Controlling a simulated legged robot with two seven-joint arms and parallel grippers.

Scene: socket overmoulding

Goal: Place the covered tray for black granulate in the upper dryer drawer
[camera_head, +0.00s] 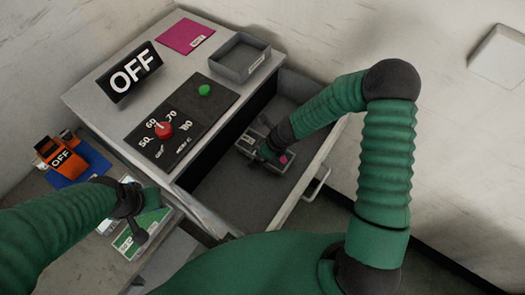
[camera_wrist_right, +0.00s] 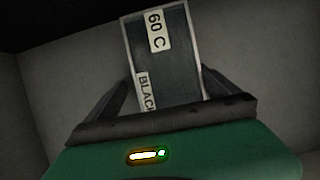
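The black-granulate tray (camera_head: 280,166) is a small dark grey box inside the open upper dryer drawer (camera_head: 225,195). In the right wrist view the tray (camera_wrist_right: 165,60) shows labels "60 C" and "BLACK", the latter partly hidden by my gripper. Its top looks flat and dark; I cannot tell cover from inside. My right gripper (camera_head: 268,150) reaches down into the drawer, and its fingers (camera_wrist_right: 165,90) lie against both sides of the tray. My left gripper (camera_head: 138,228) is over a green and white card on the side table; its fingers are too small to judge.
The dryer top holds an empty grey tray (camera_head: 238,57), a magenta sheet (camera_head: 185,36), an OFF sign (camera_head: 131,74) and a control panel (camera_head: 165,125) with red and green knobs. An orange OFF device (camera_head: 60,155) stands at left. The drawer's front part is free.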

